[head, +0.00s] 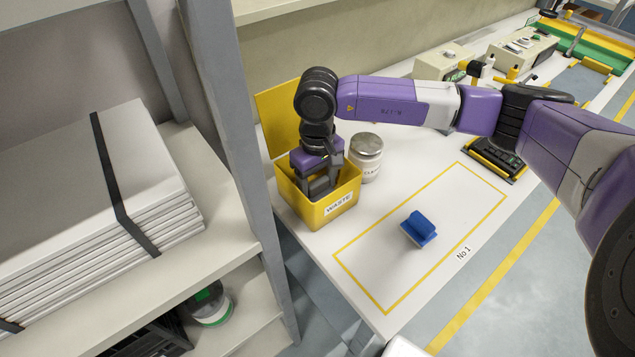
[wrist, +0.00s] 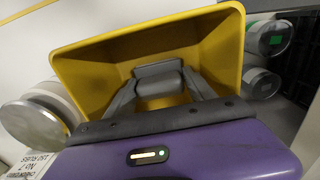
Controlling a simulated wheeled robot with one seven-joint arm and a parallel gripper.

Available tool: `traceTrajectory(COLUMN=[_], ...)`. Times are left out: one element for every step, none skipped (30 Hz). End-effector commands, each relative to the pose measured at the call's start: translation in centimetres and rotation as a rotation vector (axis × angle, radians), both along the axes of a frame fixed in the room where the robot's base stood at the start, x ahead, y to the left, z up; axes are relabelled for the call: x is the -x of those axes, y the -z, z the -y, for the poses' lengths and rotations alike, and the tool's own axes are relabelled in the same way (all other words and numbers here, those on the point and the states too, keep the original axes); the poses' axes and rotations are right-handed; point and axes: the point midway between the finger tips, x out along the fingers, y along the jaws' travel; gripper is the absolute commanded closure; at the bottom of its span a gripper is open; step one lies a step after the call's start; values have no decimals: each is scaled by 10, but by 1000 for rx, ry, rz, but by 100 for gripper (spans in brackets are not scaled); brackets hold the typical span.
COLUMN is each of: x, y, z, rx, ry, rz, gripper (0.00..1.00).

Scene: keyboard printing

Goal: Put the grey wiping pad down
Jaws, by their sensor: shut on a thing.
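The yellow bin labelled WASTE (head: 341,208) stands at the near left end of the white table with its lid (head: 278,116) up. My gripper (head: 321,190) points down into the bin's open top. In the wrist view the two grey fingers of my gripper (wrist: 160,90) reach inside the bin (wrist: 228,50). They are shut on the grey wiping pad (wrist: 158,72), which is held within the bin's walls. The bin's floor is mostly hidden, and I cannot tell whether the pad touches it. In the head view the pad is hard to tell from the fingers.
A lidded white canister (head: 366,158) stands close to the right of the bin. A blue block-like tool (head: 419,229) lies inside the yellow-outlined area, which is otherwise clear. A dark device (head: 496,158) sits farther back. A grey shelf post (head: 222,90) rises left of the bin.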

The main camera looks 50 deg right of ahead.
Motion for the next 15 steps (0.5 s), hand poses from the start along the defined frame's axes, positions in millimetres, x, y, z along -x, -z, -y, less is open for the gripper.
traceTrajectory(x=[0, 0, 0, 0, 0, 0, 0, 0, 0, 0, 0, 0, 0, 0, 0], y=[0, 0, 0, 0, 0, 0, 1, 2, 3, 3, 4, 3, 3, 3, 3], z=[0, 0, 0, 0, 0, 0, 0, 0, 0, 0, 0, 0, 0, 0, 0], rx=[0, 1, 1, 1, 1, 1, 1, 1, 1, 1, 1, 1, 1, 1, 1], ry=[0, 0, 0, 0, 0, 0, 0, 0, 0, 0, 0, 0, 0, 0, 0], rz=[1, 1, 1, 1, 1, 1, 1, 1, 1, 1, 1, 1, 0, 0, 0], gripper=[90, 90, 90, 90, 90, 90, 90, 90, 90, 90, 90, 33, 27, 21, 15])
